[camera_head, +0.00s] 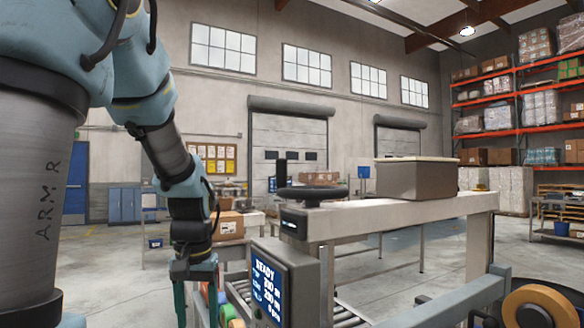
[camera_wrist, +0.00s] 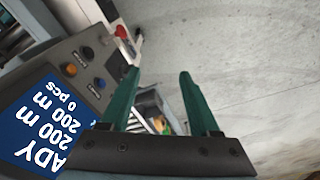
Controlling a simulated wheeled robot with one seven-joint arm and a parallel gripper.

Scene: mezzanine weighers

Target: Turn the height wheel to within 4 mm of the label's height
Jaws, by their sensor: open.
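The height wheel (camera_head: 312,194) is a dark handwheel lying flat on top of the light beam, near its left end, in the head view. A small dark readout (camera_head: 293,223) sits on the beam end below it; its figures are too small to read. My gripper (camera_head: 196,304) points down, to the left of and below the wheel, apart from it. Its green fingers (camera_wrist: 157,80) are open with nothing between them in the wrist view. I cannot make out the label.
The control box (camera_wrist: 90,75) with buttons stands close beside my gripper. A grey-brown box-shaped head (camera_head: 415,178) sits on the beam (camera_head: 400,212). A roller conveyor (camera_head: 345,315) runs under it. An orange tape roll (camera_head: 540,306) is at lower right. Open floor lies behind.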

